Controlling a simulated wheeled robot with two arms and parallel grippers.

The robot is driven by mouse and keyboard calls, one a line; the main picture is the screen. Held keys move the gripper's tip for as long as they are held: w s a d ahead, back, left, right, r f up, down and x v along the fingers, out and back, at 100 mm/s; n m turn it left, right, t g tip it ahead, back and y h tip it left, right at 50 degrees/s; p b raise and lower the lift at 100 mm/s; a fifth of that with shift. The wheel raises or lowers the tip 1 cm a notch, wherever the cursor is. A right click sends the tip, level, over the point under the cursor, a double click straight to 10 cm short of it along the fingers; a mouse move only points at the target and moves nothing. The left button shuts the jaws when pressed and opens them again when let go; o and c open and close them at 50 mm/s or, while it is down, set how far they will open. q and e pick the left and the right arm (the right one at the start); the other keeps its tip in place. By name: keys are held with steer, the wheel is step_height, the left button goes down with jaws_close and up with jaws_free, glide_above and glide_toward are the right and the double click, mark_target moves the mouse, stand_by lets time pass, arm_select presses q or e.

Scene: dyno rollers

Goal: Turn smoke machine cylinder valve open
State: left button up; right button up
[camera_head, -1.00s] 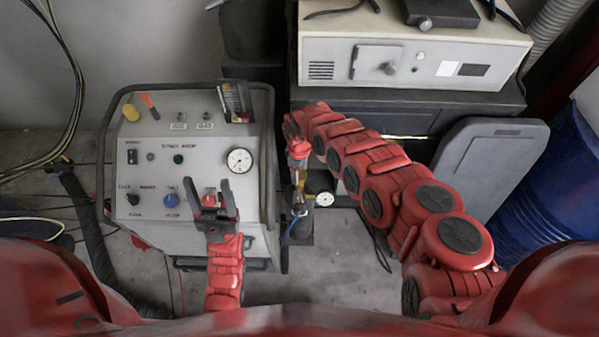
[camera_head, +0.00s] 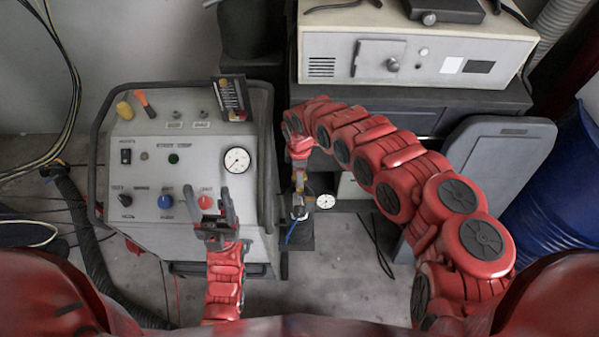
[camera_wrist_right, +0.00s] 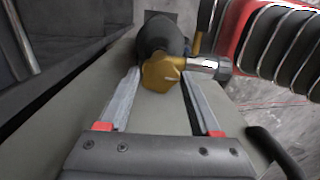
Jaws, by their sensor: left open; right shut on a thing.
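The cylinder valve is a brass fitting (camera_wrist_right: 163,73) with a dark round part behind it and a silver connector on its right in the right wrist view. My right gripper (camera_wrist_right: 163,80) has its fingers on either side of this brass fitting and is shut on it. In the head view the right gripper (camera_head: 299,178) is small and partly hidden by its own arm, beside a small gauge (camera_head: 325,202). The smoke machine (camera_head: 180,170) is a grey box with knobs, switches and a gauge. My left gripper (camera_head: 215,212) is open and empty in front of its panel.
A beige cabinet unit (camera_head: 420,60) stands on a dark bench at the back right. A grey panel (camera_head: 495,165) and a blue barrel (camera_head: 560,180) are at the right. Cables and a black hose (camera_head: 85,225) lie at the left. Some floor is clear.

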steer(key=o, duration=1.4)
steer(key=shift+c, duration=0.2)
step_height(320, 180, up, 17)
steer(key=b, duration=0.1)
steer(key=shift+r, duration=0.2)
steer(key=shift+f, duration=0.1)
